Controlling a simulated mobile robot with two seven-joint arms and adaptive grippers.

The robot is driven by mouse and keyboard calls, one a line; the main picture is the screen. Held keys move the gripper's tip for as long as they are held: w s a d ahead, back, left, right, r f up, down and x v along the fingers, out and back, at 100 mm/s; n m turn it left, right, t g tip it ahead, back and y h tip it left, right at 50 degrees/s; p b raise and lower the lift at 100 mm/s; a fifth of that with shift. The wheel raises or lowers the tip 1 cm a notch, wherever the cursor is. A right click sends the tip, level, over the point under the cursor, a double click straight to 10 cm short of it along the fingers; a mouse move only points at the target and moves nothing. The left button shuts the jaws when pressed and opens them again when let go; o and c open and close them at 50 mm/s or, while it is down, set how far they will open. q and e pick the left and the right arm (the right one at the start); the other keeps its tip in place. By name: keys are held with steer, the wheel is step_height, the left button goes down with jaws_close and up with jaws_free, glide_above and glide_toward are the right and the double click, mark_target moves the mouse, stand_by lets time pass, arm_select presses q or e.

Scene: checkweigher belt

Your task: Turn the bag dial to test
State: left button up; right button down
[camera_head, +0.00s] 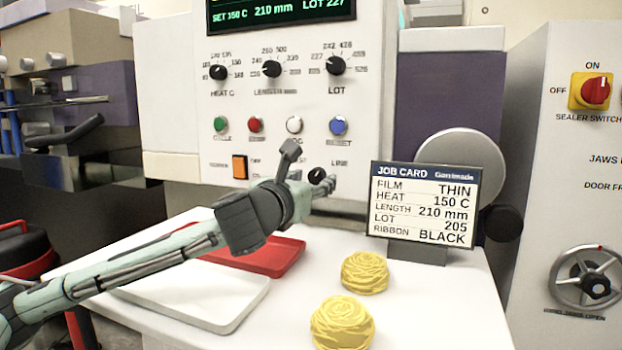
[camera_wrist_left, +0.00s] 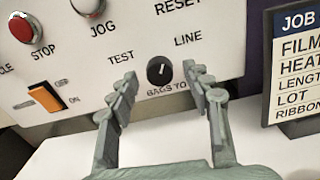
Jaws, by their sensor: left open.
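The bag dial (camera_wrist_left: 159,70) is a small round black knob on the white panel, with TEST printed to its upper left and LINE to its upper right. Its white mark seems to point up and right, towards LINE. The lettering below it, starting "BAGS TO", is partly hidden by a finger. In the head view the dial (camera_head: 317,175) shows just beyond my left gripper (camera_head: 309,168). In the wrist view my left gripper (camera_wrist_left: 160,82) is open, its fingers on either side of the dial with gaps; contact is not visible. My right gripper is not in view.
An orange rocker switch (camera_head: 240,167) and a row of push buttons sit near the dial. A job card (camera_head: 425,205) stands to the right. A red tray (camera_head: 285,257), a white tray (camera_head: 235,305) and two yellow noodle-like nests (camera_head: 365,272) lie on the white table below.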

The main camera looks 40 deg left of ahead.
arm_select(q)
steer(key=shift+c, duration=0.2)
jaws_close()
